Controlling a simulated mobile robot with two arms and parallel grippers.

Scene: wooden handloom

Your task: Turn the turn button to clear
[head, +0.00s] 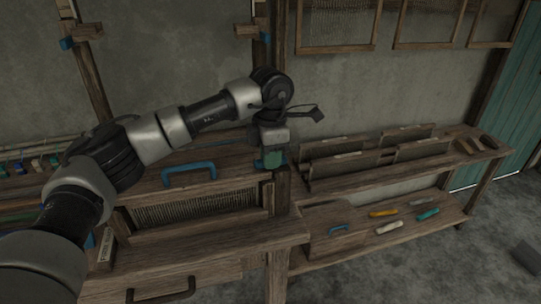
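My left arm comes in from the left, and its gripper (270,158) points down at the top of the loom's right front post (281,188). A small blue piece (258,164) shows at the gripper's tip, by the end of the wooden beam. It may be the turn button, but the gripper covers most of it and its angle cannot be read. I cannot tell whether the fingers are open, shut or touching it. My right gripper is out of view.
A blue handle (189,172) stands on the loom beam, left of the gripper. The reed (200,208) sits below it. A bench (440,161) with wooden frames stands at the right, with several coloured tools on its lower shelf (375,236).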

